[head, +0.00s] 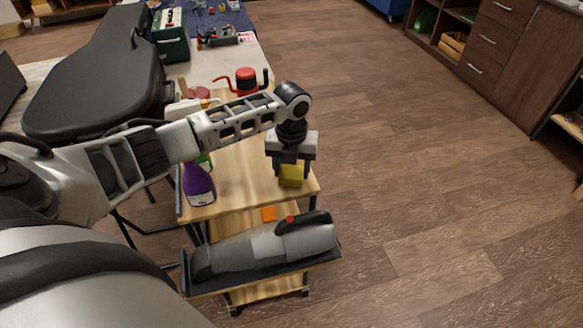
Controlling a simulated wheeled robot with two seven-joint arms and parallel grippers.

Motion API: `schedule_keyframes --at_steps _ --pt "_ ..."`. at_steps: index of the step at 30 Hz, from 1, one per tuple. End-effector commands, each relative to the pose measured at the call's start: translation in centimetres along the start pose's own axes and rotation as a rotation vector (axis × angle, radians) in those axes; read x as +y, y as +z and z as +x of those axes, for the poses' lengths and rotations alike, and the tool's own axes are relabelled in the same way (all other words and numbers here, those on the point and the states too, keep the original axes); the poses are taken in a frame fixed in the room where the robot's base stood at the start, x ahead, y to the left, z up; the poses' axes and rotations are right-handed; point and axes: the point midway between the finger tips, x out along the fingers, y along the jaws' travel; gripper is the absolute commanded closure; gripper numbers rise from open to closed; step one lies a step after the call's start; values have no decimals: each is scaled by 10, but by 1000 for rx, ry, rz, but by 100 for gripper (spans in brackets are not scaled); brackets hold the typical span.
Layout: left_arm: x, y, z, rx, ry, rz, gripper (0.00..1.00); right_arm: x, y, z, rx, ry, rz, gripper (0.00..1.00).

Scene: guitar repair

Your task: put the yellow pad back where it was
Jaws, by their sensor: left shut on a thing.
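The yellow pad (291,176) is a small block at the near right corner of the wooden cart's top shelf (238,178). My left gripper (290,166) points down over that corner and is shut on the pad. The pad hangs at the fingertips; I cannot tell whether its underside touches the shelf. My right gripper is not in view.
A purple spray bottle (198,184) stands at the shelf's left. A grey handheld vacuum (265,246) lies on the lower level near an orange piece (269,213). A black guitar case (100,75) is at left. Floor at right is clear.

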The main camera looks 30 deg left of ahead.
Motion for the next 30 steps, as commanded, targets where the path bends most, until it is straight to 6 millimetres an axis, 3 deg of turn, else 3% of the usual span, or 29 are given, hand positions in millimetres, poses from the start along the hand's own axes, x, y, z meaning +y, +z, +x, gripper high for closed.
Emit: schedule_keyframes --at_steps 11,12,14,23,26,30 --pt "0 0 6 -1 -1 0 68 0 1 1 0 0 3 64" --pt "0 0 5 -1 -1 0 38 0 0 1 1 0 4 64" --pt "0 0 5 -1 -1 0 25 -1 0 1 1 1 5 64" --pt "0 0 3 -1 -1 0 25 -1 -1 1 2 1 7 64" --pt "0 1 -5 -3 -1 0 25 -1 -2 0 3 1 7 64" --pt "0 1 -29 -5 -3 0 25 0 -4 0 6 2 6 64"
